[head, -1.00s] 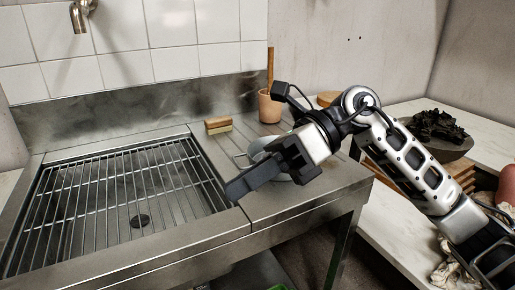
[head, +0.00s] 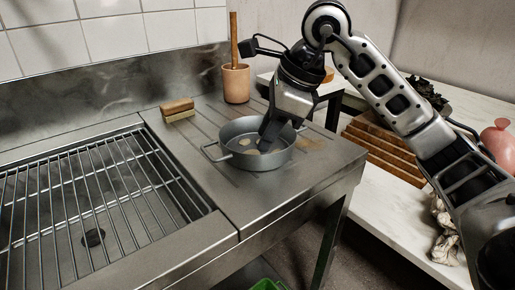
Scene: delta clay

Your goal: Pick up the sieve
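The sieve (head: 262,162) appears to be the grey round metal vessel with side loop handles on the ribbed steel drainboard, right of the sink. It sits upright, with a few pale patches showing inside it. My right gripper (head: 267,140) points down at it from behind and to the right. Its dark fingers reach over the opening at the right side and overlap the far right rim in the picture. I cannot tell whether they touch the sieve or how far apart they are. The right handle is partly hidden behind the gripper. My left gripper is not in view.
A wood-handled brush (head: 178,110) lies behind the sieve to the left. A terracotta pot (head: 237,84) with a wooden stick stands at the back. The sink with a wire rack (head: 85,200) is on the left. Stacked wooden boards (head: 385,150) are on the right table.

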